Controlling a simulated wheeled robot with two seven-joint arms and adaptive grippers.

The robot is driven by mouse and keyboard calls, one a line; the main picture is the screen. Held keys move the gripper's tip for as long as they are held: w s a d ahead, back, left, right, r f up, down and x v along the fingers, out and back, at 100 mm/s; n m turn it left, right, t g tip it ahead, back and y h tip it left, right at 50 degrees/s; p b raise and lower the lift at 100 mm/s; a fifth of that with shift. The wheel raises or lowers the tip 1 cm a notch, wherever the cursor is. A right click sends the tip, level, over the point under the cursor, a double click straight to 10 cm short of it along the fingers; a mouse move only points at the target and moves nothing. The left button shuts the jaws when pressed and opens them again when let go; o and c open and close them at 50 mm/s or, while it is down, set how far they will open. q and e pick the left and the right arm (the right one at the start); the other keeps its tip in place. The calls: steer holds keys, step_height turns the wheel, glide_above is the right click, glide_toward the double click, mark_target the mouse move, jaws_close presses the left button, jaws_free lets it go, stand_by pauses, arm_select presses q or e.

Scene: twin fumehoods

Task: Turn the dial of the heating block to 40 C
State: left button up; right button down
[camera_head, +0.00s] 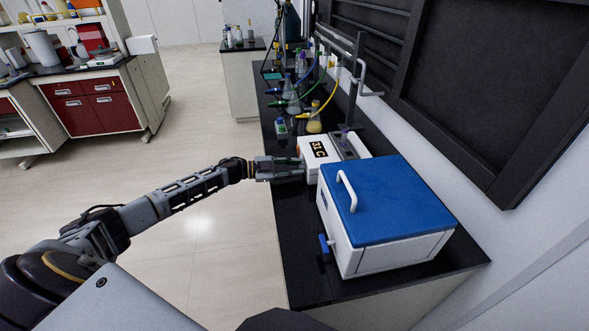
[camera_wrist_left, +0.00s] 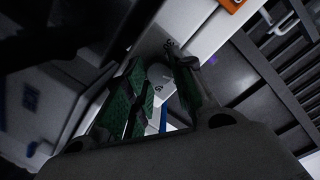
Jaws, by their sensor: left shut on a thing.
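The heating block (camera_head: 313,146) is a white box on the black bench, with a dark display on its top that seems to read 31 C. My left gripper (camera_head: 300,167) reaches in from the left and meets the block's left side, where its fingertips hide the dial in the head view. In the left wrist view, the round grey dial (camera_wrist_left: 160,74) lies between the green-padded fingers (camera_wrist_left: 158,92), on the white face of the block. The left gripper is shut on the dial. My right gripper is not in view.
A white box with a blue lid (camera_head: 395,190) and a handle stands close in front of the block. Flasks with coloured tubing (camera_head: 314,122) and a small bottle (camera_head: 281,128) stand behind it. Open floor (camera_head: 215,230) lies left of the bench.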

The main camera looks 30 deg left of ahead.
arm_select(q)
steer(key=shift+f+m+b, duration=0.1)
steer(key=shift+m+b, duration=0.25)
steer(key=shift+m, duration=1.55)
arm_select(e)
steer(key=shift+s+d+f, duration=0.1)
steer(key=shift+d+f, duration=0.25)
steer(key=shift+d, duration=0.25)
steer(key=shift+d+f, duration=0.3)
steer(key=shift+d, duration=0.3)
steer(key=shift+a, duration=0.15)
arm_select(q)
steer(key=o, duration=1)
steer(key=shift+o, duration=0.2)
steer(key=shift+s+a, duration=0.15)
steer(key=shift+s, duration=0.05)
steer(key=shift+v, duration=0.8)
steer(key=f+v, duration=0.1)
steer(key=v, duration=0.9)
steer(key=shift+r, duration=0.55)
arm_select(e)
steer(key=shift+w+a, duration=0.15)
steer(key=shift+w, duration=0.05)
